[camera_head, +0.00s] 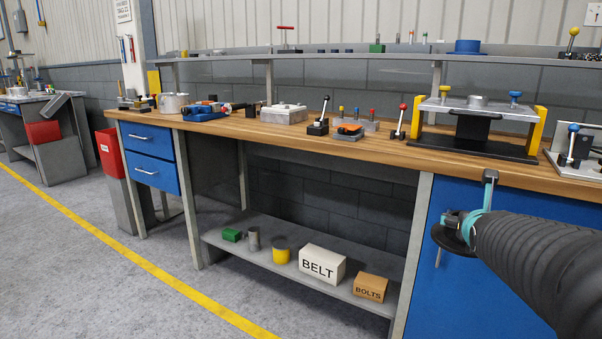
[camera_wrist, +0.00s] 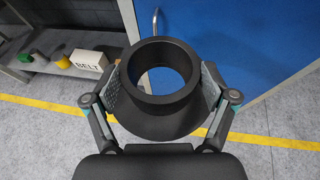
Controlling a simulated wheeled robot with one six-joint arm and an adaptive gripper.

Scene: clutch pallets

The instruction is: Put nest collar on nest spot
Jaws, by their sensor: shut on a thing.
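The nest collar (camera_wrist: 158,103) is a black ring with a round through-hole and a wider flange below. It fills the middle of the wrist view. My gripper (camera_wrist: 161,86) is shut on it, with one finger pad against each side. In the head view the collar (camera_head: 449,239) shows as a dark disc edge at my gripper (camera_head: 466,228), partly hidden by my arm. It is held in the air before the blue cabinet front, below the bench-top level. I cannot make out which place is the nest spot.
The wooden bench (camera_head: 255,126) carries a press-like fixture with yellow posts (camera_head: 541,121), lever blocks (camera_head: 318,127) and a grey-white block (camera_head: 284,114). The lower shelf (camera_head: 290,276) holds a BELT box (camera_head: 322,266) and a BOLTS box (camera_head: 370,287).

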